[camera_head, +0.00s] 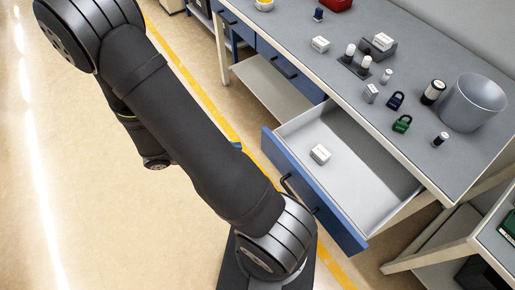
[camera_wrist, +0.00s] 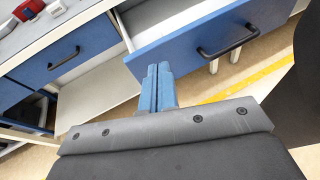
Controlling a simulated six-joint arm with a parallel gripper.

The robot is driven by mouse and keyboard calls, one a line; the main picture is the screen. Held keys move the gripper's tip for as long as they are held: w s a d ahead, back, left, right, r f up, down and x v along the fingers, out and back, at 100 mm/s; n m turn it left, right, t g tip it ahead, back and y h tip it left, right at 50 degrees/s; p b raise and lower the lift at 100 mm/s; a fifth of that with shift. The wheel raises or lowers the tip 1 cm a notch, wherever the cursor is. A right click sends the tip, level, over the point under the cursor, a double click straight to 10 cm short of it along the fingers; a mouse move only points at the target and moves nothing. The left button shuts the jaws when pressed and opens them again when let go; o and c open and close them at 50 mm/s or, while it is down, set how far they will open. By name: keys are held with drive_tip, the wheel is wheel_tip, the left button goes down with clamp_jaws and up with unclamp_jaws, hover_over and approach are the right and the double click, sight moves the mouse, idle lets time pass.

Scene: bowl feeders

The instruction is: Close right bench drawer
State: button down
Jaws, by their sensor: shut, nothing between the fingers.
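The right bench drawer (camera_head: 352,165) is pulled out from the bench, with a blue front and a black bar handle (camera_head: 298,192). A small white box (camera_head: 320,154) lies inside it. In the wrist view, the drawer's blue front (camera_wrist: 195,40) and its black handle (camera_wrist: 228,42) show at the upper right. My gripper (camera_wrist: 158,70) has blue fingers that are shut and empty. Its tips appear at the lower edge of the drawer front, left of the handle; I cannot tell whether they touch it. In the head view my arm hides most of the gripper.
The grey bench top (camera_head: 410,100) holds a grey bowl (camera_head: 473,102), padlocks (camera_head: 402,124) and several small parts. A shut blue drawer (camera_head: 284,68) is left of the open one. A second table (camera_head: 490,238) stands at the lower right. Floor is clear left of the bench.

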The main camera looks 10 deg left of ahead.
drive_tip(key=s+a+r+n+t, duration=0.1)
drive_tip(key=a+r+n+t, duration=0.3)
drive_tip(key=a+r+t, duration=0.15)
wheel_tip(320, 180, down, 19)
drive_tip(key=d, duration=0.2)
drive_tip(key=shift+t, duration=0.25)
drive_tip(key=x, duration=1.3)
drive_tip(key=shift+w+f, duration=0.25)
drive_tip(key=shift+w, duration=0.1)
drive_tip(key=shift+d, duration=0.1)
approach(322, 118)
drive_tip(key=w+d+r, duration=0.1)
drive_tip(key=w+d, duration=0.1)
drive_tip(key=w+d+r, duration=0.4)
drive_tip(key=w+d, duration=0.1)
drive_tip(key=shift+w, duration=0.15)
drive_tip(key=shift+w+d, duration=0.2)
